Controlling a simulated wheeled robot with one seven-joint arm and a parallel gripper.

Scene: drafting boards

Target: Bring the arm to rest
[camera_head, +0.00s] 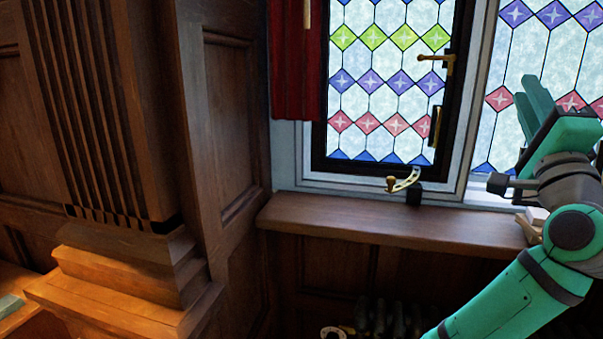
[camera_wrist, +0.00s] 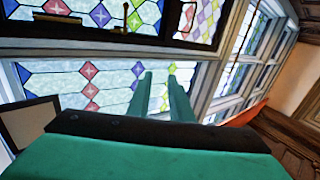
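My gripper (camera_head: 526,88) is raised at the right of the head view, in front of the stained-glass window (camera_head: 385,60). Its teal fingers point up and left. In the wrist view my gripper (camera_wrist: 160,78) shows two teal fingers standing apart, with only window glass visible between them. It holds nothing. My teal and grey arm bends up from the lower right of the head view and hides part of the sill and the right-hand pane.
A wooden sill (camera_head: 380,222) runs below the window. A small brass piece with a black base (camera_head: 413,194) stands on it, and pale blocks (camera_head: 537,216) lie beside my arm. A red curtain (camera_head: 296,70) and a fluted wooden pillar (camera_head: 100,110) are on the left.

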